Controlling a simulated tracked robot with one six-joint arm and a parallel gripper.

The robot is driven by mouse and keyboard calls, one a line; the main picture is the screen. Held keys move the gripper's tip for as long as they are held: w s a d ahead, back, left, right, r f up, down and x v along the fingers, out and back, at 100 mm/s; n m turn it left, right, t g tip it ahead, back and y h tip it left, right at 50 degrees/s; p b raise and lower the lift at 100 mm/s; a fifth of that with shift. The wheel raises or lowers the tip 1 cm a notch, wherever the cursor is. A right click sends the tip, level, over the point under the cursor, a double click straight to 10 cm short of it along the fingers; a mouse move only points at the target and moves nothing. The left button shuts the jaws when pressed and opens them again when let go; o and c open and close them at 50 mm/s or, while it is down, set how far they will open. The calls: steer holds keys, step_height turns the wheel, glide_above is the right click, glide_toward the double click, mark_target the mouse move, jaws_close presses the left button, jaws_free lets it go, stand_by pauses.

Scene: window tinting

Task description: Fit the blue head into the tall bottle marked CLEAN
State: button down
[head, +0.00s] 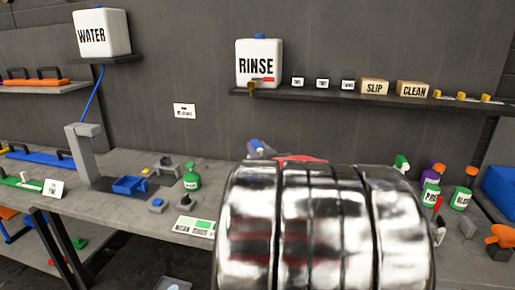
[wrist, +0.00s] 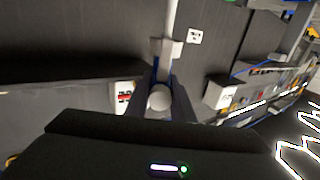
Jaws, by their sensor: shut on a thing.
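In the wrist view my gripper (wrist: 160,100) is shut on a sprayer head (wrist: 163,70) with blue sides, a grey collar and a pale tube that runs to the top edge. A pale round part shows between the fingers. In the head view my chrome arm hides the gripper. A blue and grey thing (head: 258,148) shows just behind the arm; I cannot tell whether it is the held head. I cannot make out a tall bottle marked CLEAN. Bottles with a purple head (head: 432,185) and an orange head (head: 464,190) stand at the right, their labels too small to read.
A box marked CLEAN (head: 413,89) and one marked SLIP (head: 374,87) sit on the wall shelf (head: 330,96) with the RINSE tank (head: 259,66). My arm covers the bench's middle.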

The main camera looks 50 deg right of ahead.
steer(key=shift+f, duration=3.1)
steer(key=c, duration=1.5)
jaws_free()
steer(key=shift+o, duration=0.2)
